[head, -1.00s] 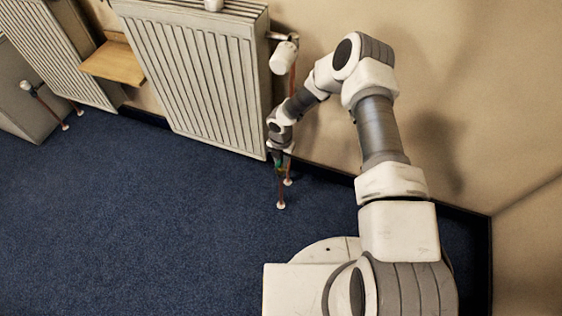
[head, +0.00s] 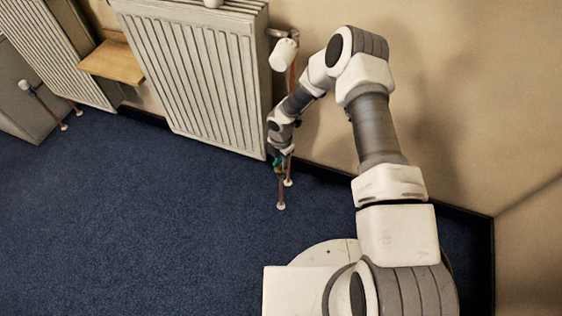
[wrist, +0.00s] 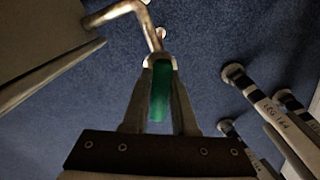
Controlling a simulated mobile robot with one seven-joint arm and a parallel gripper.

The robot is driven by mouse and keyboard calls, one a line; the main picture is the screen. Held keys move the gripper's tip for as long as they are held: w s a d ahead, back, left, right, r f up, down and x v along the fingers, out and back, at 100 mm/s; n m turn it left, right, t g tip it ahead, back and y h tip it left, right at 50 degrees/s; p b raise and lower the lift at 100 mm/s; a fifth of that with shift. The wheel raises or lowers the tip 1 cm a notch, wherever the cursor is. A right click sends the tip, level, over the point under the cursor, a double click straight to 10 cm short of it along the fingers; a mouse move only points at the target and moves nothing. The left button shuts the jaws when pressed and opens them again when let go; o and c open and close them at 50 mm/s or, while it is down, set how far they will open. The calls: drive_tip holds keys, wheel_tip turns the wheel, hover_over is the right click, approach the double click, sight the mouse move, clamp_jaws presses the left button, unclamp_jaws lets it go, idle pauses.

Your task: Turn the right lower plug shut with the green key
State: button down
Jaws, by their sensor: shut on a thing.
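My gripper (head: 280,166) is low beside the right end of the middle radiator (head: 198,75), near the copper pipes that rise from the floor. In the wrist view, my gripper (wrist: 160,62) is shut on the green key (wrist: 160,92), which lies upright between the two fingers. Some green of the key (head: 277,162) also shows in the head view. The fingertips overlap the lower end of a bent metal pipe (wrist: 152,30). The right lower plug cannot be made out, and I cannot tell whether the key sits on it.
A white valve head (head: 284,54) sits at the radiator's upper right. Copper pipe feet (head: 281,205) stand on the blue carpet just below my gripper. The wall is close on the right. A wooden shelf (head: 112,63) is between the radiators. Carpet on the left is clear.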

drive_tip(key=shift+d+f+m+b, duration=0.15)
drive_tip(key=shift+m+b, duration=0.25)
drive_tip(key=shift+m, duration=0.8)
drive_tip(key=shift+f+m, duration=0.1)
drive_tip(key=shift+m, duration=0.5)
drive_tip(key=shift+m+b, duration=0.35)
drive_tip(key=shift+m, duration=0.25)
drive_tip(key=shift+s+m, duration=0.1)
drive_tip(key=shift+m, duration=1.1)
